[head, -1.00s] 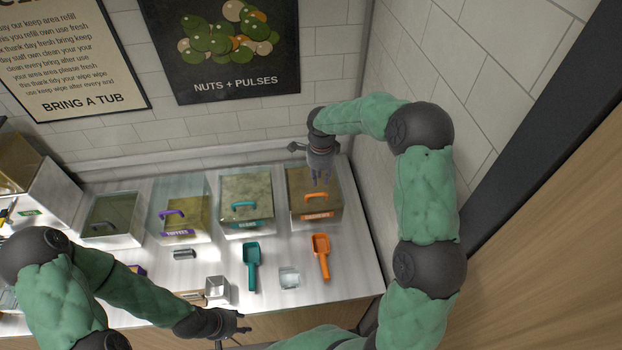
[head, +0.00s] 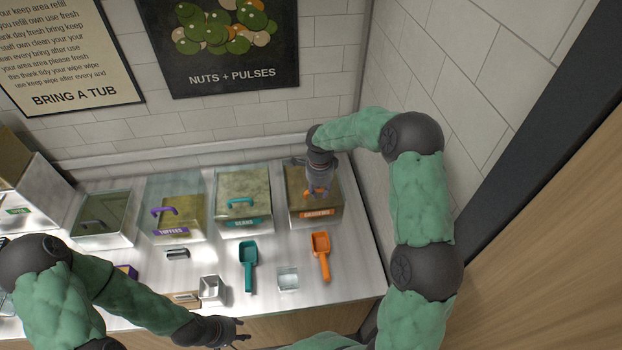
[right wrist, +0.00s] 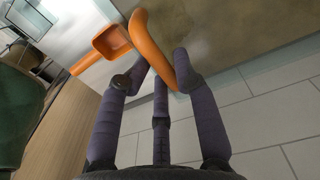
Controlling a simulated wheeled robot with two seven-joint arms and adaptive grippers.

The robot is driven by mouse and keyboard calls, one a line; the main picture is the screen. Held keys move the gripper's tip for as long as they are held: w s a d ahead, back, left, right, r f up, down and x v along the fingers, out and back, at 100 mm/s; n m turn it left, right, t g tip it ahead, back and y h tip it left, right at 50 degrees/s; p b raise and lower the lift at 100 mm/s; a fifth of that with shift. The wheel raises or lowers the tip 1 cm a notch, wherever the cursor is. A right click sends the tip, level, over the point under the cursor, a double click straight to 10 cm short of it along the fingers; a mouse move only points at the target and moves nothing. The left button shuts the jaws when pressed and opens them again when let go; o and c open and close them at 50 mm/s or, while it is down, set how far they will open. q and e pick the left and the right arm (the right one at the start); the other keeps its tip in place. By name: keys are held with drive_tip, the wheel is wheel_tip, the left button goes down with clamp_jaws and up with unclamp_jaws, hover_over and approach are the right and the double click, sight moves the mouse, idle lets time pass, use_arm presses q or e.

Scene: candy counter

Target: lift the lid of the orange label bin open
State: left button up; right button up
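The orange label bin (head: 328,222) is the rightmost bin on the counter, clear-walled with brownish contents. Its lid looks closed, and the orange label (head: 317,212) is on its front. My right gripper (head: 318,190) is at the lid's orange handle, partly covering it. In the right wrist view the fingers stand apart around the orange handle (right wrist: 153,48), which runs between them. A gap shows on the left side; whether the right finger touches it is unclear. My left gripper (head: 241,331) is low in front of the counter, empty, with its fingers apart.
An orange scoop (head: 321,256) and a clear cup (head: 288,279) lie in front of the bin. A teal scoop (head: 248,266) is further left. The teal label bin (head: 243,204) stands close on the left. The tiled wall (head: 440,80) is close on the right.

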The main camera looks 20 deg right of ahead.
drive_tip(key=shift+w+d+r, duration=0.1)
drive_tip(key=shift+w+d, duration=0.05)
drive_tip(key=shift+w, duration=0.25)
drive_tip(key=shift+r, duration=0.1)
drive_tip(key=shift+c, duration=0.6)
drive_tip(key=shift+s+r, duration=0.15)
drive_tip(key=shift+r, duration=0.1)
drive_tip(key=shift+c, duration=1)
wheel_tip(320, 180, up, 6)
drive_tip(key=w+p, duration=0.2)
drive_tip(key=shift+d+f, duration=0.2)
drive_tip(key=shift+w+f, duration=0.1)
